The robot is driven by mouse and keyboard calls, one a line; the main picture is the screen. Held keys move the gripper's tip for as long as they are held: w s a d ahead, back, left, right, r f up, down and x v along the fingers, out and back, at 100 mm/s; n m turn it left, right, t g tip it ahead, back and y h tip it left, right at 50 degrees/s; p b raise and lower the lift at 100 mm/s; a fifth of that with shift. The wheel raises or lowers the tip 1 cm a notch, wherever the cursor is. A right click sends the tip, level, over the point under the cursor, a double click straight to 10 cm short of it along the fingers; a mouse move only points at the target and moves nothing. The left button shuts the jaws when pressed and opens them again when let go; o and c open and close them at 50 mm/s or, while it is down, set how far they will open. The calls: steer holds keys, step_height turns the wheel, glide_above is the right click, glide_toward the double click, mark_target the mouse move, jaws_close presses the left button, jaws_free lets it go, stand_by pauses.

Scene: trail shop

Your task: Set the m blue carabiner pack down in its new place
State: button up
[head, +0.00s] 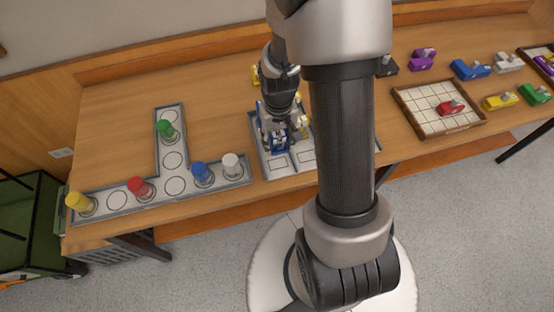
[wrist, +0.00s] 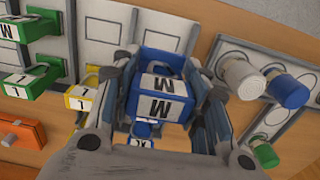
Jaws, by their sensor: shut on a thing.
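The M blue carabiner pack (wrist: 162,92), a blue block with white labels marked M, is between the fingers of my gripper (wrist: 166,68) in the wrist view. My gripper is shut on it. In the head view my gripper (head: 277,138) is over the grey tray (head: 262,170) with pale compartments, and the arm hides part of the tray. I cannot tell whether the pack touches the tray floor. Empty compartments show beyond the pack in the wrist view. Another small blue pack (wrist: 143,130) is partly hidden just below the held one.
A yellow L pack (wrist: 80,98) and green packs (wrist: 30,82) are left of my gripper in the wrist view. Right of it is a grey T-shaped board (head: 118,199) with coloured capped jars. A wooden grid tray (head: 420,115) stands farther right on the table.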

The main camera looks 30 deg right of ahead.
step_height(320, 180, down, 9)
steer(key=shift+r+b, duration=0.1)
steer(key=shift+b, duration=1.15)
steer(key=o, duration=1.1)
